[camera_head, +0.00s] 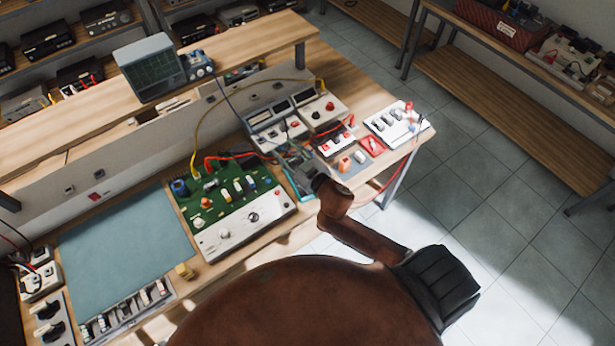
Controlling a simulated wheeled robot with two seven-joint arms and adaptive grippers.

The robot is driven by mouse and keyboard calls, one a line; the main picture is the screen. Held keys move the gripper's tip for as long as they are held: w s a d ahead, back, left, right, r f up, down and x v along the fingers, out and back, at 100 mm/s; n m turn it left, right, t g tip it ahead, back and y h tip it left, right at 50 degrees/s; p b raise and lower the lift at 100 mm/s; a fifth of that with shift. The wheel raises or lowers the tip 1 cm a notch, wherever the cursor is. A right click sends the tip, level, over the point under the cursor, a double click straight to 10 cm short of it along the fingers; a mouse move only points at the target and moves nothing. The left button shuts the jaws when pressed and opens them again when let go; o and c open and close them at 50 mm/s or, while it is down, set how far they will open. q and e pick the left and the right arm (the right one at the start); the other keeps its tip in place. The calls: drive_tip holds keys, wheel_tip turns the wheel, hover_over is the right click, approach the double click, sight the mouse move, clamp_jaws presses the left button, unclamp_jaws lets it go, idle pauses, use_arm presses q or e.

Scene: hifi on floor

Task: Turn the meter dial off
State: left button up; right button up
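A handheld meter with a teal edge (291,183) lies on the workbench, just right of a green circuit board. My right gripper (304,164) is directly over it and covers most of its face, so its dial is hidden. The gripper is small and dark here, and I cannot tell whether its fingers are open or shut, or whether they touch the meter. My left gripper is not in view.
The green circuit board (222,193) with knobs stands left of the meter. Bench instruments (322,108), a switch box (335,142) and red and yellow cables crowd behind. A blue-grey mat (125,250) lies clear at left. An oscilloscope (150,68) stands on the upper shelf.

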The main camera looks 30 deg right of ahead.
drive_tip(key=w+a+r+n+y, duration=0.3)
drive_tip(key=a+r+n+y, duration=0.3)
drive_tip(key=a, duration=0.3)
drive_tip(key=s+a+f+n+g+y, duration=0.3)
drive_tip(key=a+f+n+g+y, duration=0.2)
drive_tip(key=f+n+g, duration=0.3)
drive_tip(key=s+d+f+g+h, duration=0.2)
drive_tip(key=d+f+g+h, duration=0.15)
drive_tip(key=d, duration=0.75)
drive_tip(key=s+d+f+g+h, duration=0.25)
drive_tip(key=d+g+h, duration=0.25)
drive_tip(key=d, duration=0.6)
drive_tip(key=shift+p+x, duration=0.3)
drive_tip(key=shift+x, duration=3.5)
drive_tip(key=shift+w, duration=0.2)
drive_tip(key=shift+c, duration=0.7)
clamp_jaws()
